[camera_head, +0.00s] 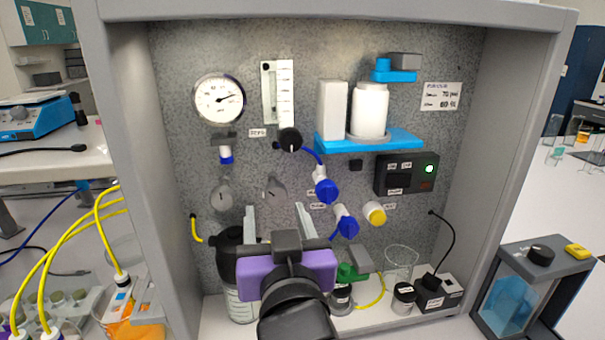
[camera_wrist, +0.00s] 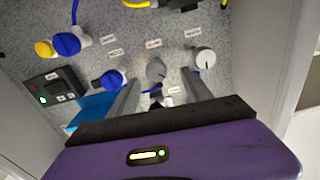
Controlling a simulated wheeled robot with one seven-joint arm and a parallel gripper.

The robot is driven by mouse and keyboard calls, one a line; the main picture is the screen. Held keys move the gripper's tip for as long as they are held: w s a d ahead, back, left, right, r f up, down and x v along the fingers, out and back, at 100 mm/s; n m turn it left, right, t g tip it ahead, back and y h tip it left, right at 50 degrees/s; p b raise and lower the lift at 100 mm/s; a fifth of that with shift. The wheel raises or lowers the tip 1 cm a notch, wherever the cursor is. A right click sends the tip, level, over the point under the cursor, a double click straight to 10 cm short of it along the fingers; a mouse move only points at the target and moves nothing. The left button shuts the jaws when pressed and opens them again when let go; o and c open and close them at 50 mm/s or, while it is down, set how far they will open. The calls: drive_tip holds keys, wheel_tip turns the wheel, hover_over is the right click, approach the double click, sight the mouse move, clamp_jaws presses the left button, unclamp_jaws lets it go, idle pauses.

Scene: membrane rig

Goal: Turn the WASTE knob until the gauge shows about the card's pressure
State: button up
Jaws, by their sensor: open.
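The round white gauge (camera_head: 220,98) is at the upper left of the panel; its needle points right and slightly up, its numbers too small to read. The card (camera_head: 441,97) is at the upper right, its handwriting not surely readable. Two grey knobs sit below the gauge: a left one (camera_head: 221,194) and a right one (camera_head: 273,188). They also show in the wrist view, as the right knob (camera_wrist: 204,58) and the middle knob (camera_wrist: 156,70). I cannot read which is WASTE. My gripper (camera_head: 276,208) is open and empty; its fingers straddle the line to the middle knob, with no contact visible.
A black knob (camera_head: 290,140) is above. Blue valves (camera_head: 346,222) and a yellow one (camera_head: 375,213) are at the right. A black-capped bottle (camera_head: 238,262) stands below left. The grey cabinet side walls (camera_head: 140,150) bound the space.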

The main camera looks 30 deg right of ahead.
sight(276, 199)
drive_tip(key=shift+d+n, duration=0.3)
drive_tip(key=shift+d, duration=0.05)
drive_tip(key=x, duration=0.7)
drive_tip(key=shift+w+d+b, duration=0.15)
drive_tip(key=shift+w+b, duration=0.15)
drive_tip(key=shift+w, duration=0.05)
